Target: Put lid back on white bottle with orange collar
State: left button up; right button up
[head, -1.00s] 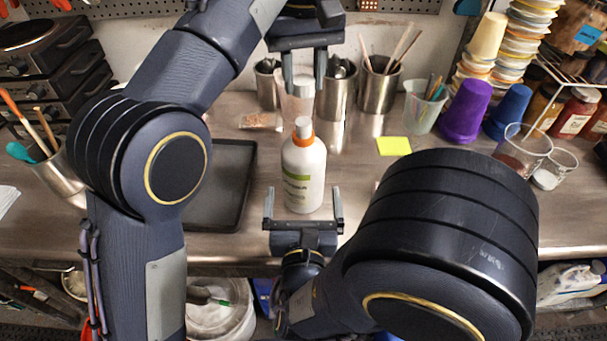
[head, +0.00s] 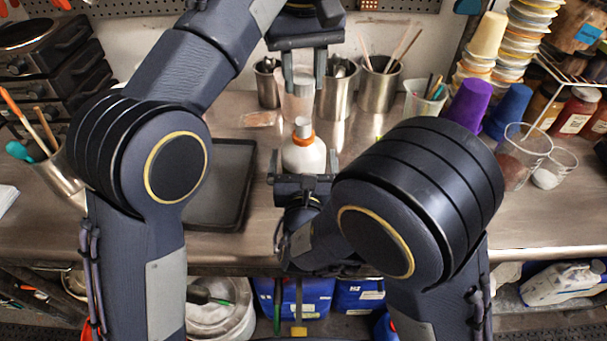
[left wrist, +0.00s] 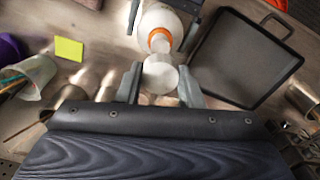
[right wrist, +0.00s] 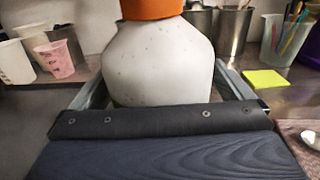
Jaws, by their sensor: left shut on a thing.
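The white bottle (head: 303,158) with an orange collar (head: 302,140) and a pale nozzle stands upright on the metal bench. In the right wrist view its body (right wrist: 160,65) fills the space between the fingers of my right gripper (right wrist: 165,92). These fingers are spread on both sides of the bottle, apparently without gripping it. My left gripper (head: 305,82) is above and behind the bottle, pointing down. In the left wrist view it is shut on a round white lid (left wrist: 161,75), beside the bottle's nozzle and apart from it.
Steel cups (head: 380,82) and a clear cup of tools (head: 425,102) stand behind to the right. Purple (head: 468,105) and blue cups are farther right. A dark tray (head: 222,185) lies left of the bottle. A yellow note (left wrist: 69,48) lies on the bench.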

aim_at(304, 122)
jog(key=c, duration=1.3)
pick_arm(q)
jog(key=shift+f, duration=2.45)
pick_arm(e)
jog(key=shift+o, duration=0.2)
pick_arm(q)
jog(key=shift+f, duration=0.1)
jog(key=shift+f, duration=0.8)
jog(key=shift+f, duration=0.55)
